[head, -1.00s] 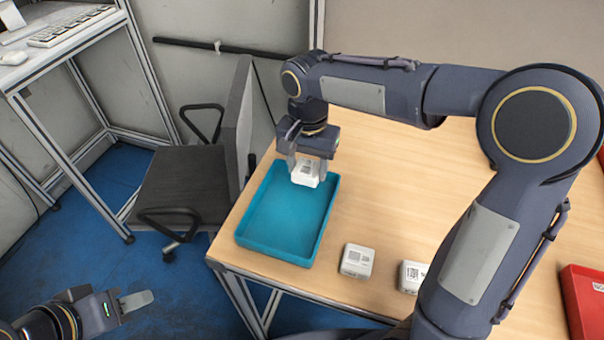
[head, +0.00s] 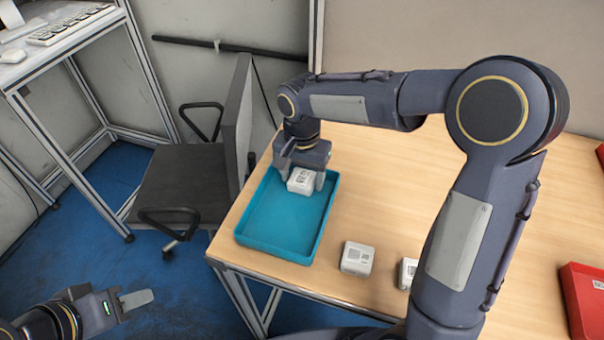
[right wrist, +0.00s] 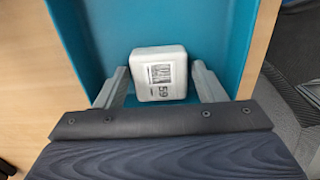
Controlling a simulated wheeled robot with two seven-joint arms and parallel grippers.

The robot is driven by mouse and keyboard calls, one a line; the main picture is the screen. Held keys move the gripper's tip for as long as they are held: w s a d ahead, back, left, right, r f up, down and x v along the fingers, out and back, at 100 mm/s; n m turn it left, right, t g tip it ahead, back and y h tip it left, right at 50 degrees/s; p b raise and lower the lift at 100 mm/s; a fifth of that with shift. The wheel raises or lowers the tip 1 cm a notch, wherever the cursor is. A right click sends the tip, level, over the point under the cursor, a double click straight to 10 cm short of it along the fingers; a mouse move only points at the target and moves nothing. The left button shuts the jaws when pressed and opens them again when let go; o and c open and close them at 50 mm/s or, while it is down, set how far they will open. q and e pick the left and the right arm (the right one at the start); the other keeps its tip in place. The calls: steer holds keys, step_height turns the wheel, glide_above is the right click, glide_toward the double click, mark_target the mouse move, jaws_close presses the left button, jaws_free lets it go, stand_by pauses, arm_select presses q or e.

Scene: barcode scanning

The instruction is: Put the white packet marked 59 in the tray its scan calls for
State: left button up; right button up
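The white packet marked 59 (right wrist: 158,75) lies label up inside the teal tray (head: 283,250), near its far end. It also shows in the head view (head: 301,181), where its number is too small to read. My right gripper (head: 300,182) is low over the tray, with one finger on each side of the packet. In the right wrist view, narrow gaps show between the packet and both fingers (right wrist: 160,80), so the gripper is open around it. My left gripper (head: 135,300) is at the lower left, away from the table; its finger gap is not clear.
Two other white packets stand on the table, one clear (head: 357,258) and one partly behind my right arm (head: 407,272). A red tray (head: 590,300) is at the right edge. A chair (head: 185,185) stands left of the table.

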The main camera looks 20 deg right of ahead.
mark_target(302, 177)
steer(key=shift+o, duration=0.6)
steer(key=shift+r, duration=0.35)
step_height(302, 177, up, 12)
steer(key=s+d+n+t+y, duration=0.2)
steer(key=s+d, duration=0.5)
steer(key=s, duration=0.3)
steer(key=s+f+n+t, duration=0.1)
steer(key=s+f, duration=0.1)
steer(key=s, duration=0.1)
steer(key=s+f+n+t+y, duration=0.1)
steer(key=s+f, duration=0.1)
steer(key=s, duration=0.2)
steer(key=s+f+t+p, duration=0.1)
steer(key=s+f, duration=0.1)
steer(key=s, duration=0.2)
steer(key=shift+s+d+n+y, duration=0.2)
steer(key=shift+d+n+y, duration=0.2)
steer(key=shift+s+a+f+t, duration=0.1)
steer(key=shift+s+f+t, duration=0.2)
steer(key=shift+f, duration=0.15)
